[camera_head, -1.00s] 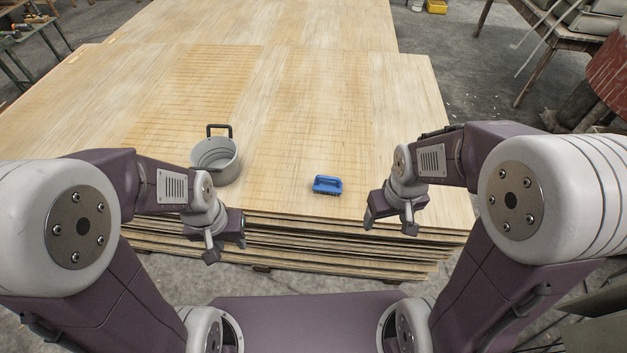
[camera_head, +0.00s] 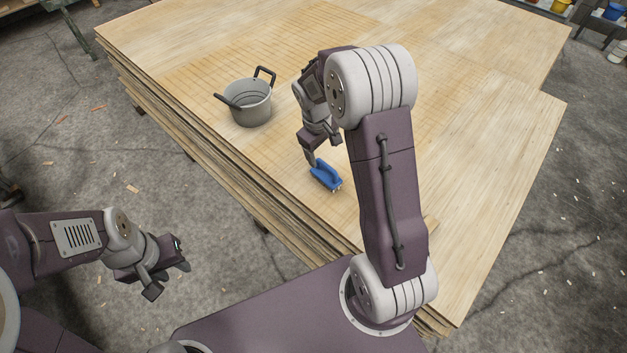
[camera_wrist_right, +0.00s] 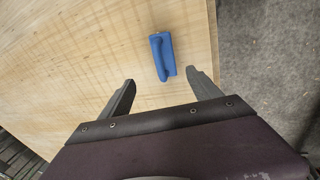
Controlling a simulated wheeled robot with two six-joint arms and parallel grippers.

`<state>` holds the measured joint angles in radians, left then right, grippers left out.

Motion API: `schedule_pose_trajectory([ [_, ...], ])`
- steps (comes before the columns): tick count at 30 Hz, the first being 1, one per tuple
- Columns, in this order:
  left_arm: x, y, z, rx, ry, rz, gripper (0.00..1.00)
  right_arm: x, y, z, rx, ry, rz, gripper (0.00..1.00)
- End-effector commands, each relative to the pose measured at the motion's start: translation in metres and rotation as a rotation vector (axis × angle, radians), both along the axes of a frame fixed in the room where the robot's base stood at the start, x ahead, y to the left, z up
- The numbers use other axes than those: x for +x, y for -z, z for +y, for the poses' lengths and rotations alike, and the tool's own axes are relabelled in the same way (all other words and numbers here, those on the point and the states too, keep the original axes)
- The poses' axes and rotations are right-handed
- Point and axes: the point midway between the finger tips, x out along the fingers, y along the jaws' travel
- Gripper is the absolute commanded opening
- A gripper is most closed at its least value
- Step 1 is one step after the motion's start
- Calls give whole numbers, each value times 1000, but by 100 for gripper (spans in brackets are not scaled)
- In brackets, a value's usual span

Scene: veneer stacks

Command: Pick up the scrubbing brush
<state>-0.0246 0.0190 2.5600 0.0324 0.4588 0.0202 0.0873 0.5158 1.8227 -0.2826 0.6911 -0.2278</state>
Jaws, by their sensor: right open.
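The blue scrubbing brush (camera_head: 325,176) lies on the veneer stack near its front edge, with its handle upward. It also shows in the right wrist view (camera_wrist_right: 163,57), beyond the fingertips and toward the right finger. My right gripper (camera_head: 322,150) is just above and behind the brush in the head view. It is open and empty in the right wrist view (camera_wrist_right: 162,84), with the brush not between its fingers. My left gripper (camera_head: 168,276) hangs over the floor at the left, away from the stack; its fingers look apart and hold nothing.
A grey pot (camera_head: 250,104) with dark handles stands on the veneer stack (camera_head: 480,150), left of my right gripper. The stack's edge runs close to the brush. The sheet right of my right arm is clear. Concrete floor (camera_head: 70,130) surrounds the stack.

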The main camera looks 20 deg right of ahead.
Motion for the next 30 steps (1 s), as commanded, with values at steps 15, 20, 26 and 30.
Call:
schedule_pose_trajectory([
  [15, 0, 26, 0, 0, 0, 0, 36, -8, 55, -10, 6, 26, 50, 72],
  [20, 0, 33, 0, 0, 0, 0, 36, -6, 80, -15, 7, 27, 49, 72],
  [26, 0, 39, 0, 0, 0, 0, 36, -4, 98, -17, 6, 25, 51, 72],
  [30, 0, 46, 0, 0, 0, 0, 36, 0, 123, -20, 6, 26, 49, 72],
])
